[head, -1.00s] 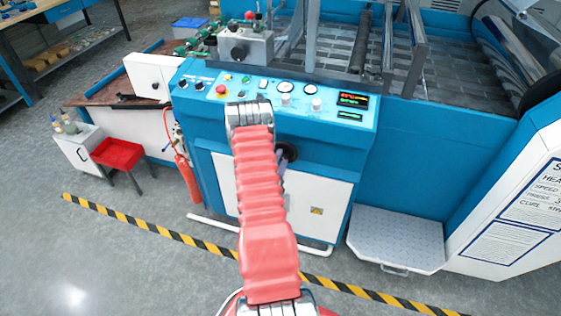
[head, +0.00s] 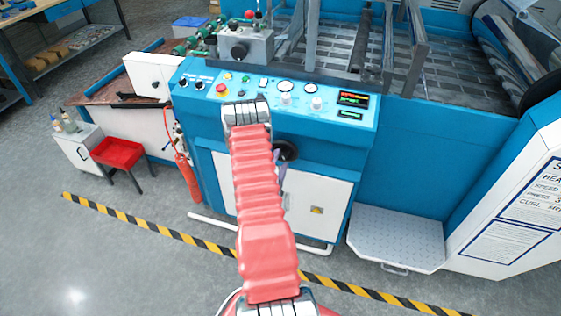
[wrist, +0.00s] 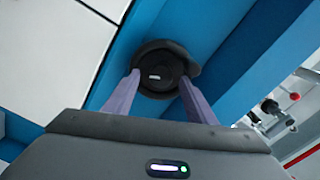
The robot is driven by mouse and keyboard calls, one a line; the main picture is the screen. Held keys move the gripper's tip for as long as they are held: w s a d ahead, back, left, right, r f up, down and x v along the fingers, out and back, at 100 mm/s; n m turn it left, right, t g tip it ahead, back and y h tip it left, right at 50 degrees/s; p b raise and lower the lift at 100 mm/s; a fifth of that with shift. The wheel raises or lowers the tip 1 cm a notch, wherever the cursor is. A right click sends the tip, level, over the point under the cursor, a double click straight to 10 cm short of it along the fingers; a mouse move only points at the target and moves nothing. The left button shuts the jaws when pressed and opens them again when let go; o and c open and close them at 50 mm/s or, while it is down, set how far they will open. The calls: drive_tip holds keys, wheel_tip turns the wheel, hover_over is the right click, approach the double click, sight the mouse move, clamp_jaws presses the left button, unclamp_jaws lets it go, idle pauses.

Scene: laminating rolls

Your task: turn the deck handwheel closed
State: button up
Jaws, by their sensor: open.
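The black deck handwheel (head: 287,151) is on the blue front of the machine, below the control panel, and my arm partly covers its left side. In the wrist view the handwheel (wrist: 160,68) is a dark round disc with a small pale mark. My gripper (wrist: 160,77) is open, its two purple fingers apart at the left and right of the handwheel's lower part. I cannot tell whether either finger touches the rim. In the head view only a bit of a purple finger shows just below the handwheel; my arm hides the rest.
The control panel (head: 270,95) with buttons and gauges is above the handwheel. White cabinet doors (head: 318,205) are below it. A red fire extinguisher (head: 187,178) stands at the left, a grey step plate (head: 396,238) at the right. Floor in front of the striped line is clear.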

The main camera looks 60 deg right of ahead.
drive_tip(key=s+a, duration=0.2)
drive_tip(key=a, duration=1)
idle(0.4)
